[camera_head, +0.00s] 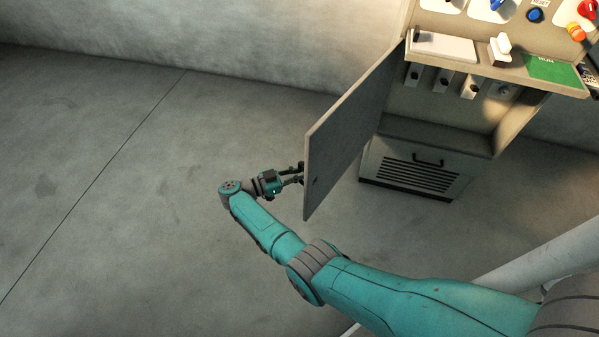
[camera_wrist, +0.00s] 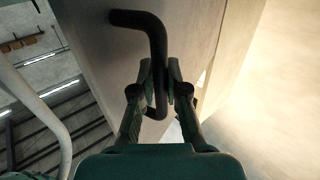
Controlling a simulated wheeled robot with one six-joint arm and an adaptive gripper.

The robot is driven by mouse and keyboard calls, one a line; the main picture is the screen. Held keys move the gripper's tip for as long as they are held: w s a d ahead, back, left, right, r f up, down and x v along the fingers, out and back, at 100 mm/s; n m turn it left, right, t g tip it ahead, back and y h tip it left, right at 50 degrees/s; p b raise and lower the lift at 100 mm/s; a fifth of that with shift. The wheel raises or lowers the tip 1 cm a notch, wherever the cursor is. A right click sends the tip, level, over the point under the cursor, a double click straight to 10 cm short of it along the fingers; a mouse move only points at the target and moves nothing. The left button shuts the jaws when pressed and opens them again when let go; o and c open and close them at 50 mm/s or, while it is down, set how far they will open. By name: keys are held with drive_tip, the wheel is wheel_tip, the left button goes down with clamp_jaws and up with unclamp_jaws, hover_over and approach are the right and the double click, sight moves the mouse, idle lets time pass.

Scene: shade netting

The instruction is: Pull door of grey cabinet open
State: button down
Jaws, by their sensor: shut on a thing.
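The grey cabinet (camera_head: 440,135) stands at the upper right in the head view. Its door (camera_head: 345,135) is swung wide open on its left side, and the inside of the cabinet shows. My gripper (camera_head: 298,172) is at the outer face of the door near its free edge, partly hidden behind the door. In the wrist view the dark bent door handle (camera_wrist: 157,45) runs down between the fingers. My gripper (camera_wrist: 160,88) is shut on this handle. The door face (camera_wrist: 105,65) fills the area behind the handle.
Several small switches sit inside the cabinet. A lower vented panel (camera_head: 415,172) has its own handle. Open floor (camera_head: 110,190) lies left of the door.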

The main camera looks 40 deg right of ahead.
drive_tip(key=shift+d, duration=0.1)
drive_tip(key=c, duration=1.2)
unclamp_jaws()
drive_tip(key=shift+v, duration=3.7)
drive_tip(key=shift+w, duration=0.1)
